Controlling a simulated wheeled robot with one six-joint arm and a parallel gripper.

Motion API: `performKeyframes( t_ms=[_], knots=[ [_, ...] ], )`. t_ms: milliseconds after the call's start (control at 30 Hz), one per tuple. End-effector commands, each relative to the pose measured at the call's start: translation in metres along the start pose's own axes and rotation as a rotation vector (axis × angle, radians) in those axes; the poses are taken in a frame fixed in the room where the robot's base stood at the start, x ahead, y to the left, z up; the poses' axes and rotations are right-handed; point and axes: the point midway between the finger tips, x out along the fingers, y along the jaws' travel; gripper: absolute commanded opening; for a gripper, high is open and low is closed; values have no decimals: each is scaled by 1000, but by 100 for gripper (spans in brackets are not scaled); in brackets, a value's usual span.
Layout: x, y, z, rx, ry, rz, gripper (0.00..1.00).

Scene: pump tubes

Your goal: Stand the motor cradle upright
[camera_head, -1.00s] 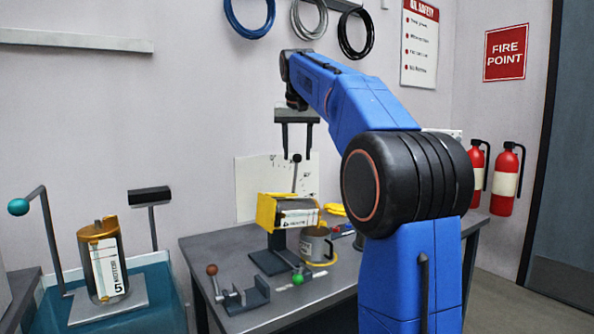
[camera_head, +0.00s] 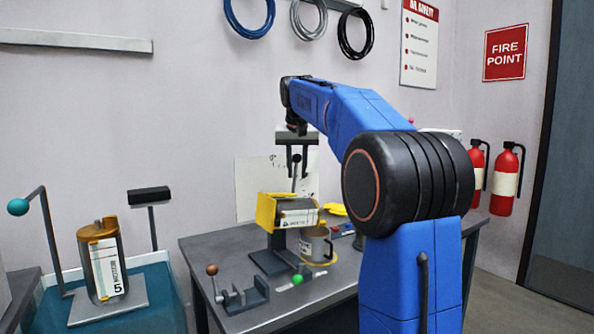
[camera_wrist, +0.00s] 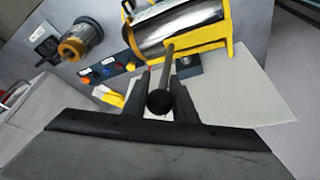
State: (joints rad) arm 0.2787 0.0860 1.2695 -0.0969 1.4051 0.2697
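The yellow motor cradle (camera_head: 266,211) sits on a dark stand on the grey bench, with a silver motor (camera_head: 297,213) lying on its side in it. The cradle (camera_wrist: 216,62) and the motor also show at the top of the wrist view. A thin rod with a black knob (camera_wrist: 159,103) rises from the cradle. My gripper (camera_head: 297,168) points down above the cradle, its fingers on either side of the rod. In the wrist view, my gripper (camera_wrist: 162,76) is partly open, with a gap visible beside the rod.
On a separate teal-topped table, an upright motor marked 5 (camera_head: 103,266) stands on a plate.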

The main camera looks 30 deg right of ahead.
Motion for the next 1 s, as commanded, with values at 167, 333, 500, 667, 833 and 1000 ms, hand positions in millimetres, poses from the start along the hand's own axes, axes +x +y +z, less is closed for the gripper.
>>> performKeyframes(
  t_ms=[167, 333, 500, 667, 833, 1000],
  knots=[
    [0, 0, 0, 0, 0, 0, 0],
    [-1, -2, 1, -4, 5, 7, 0],
    [-3, -6, 4, -15, 24, 33, 0],
    [-6, -13, 7, -36, 56, 76, 0],
    [-9, -23, 13, -63, 101, 138, 0],
    [-11, -33, 19, -91, 147, 205, 0]
  ],
)
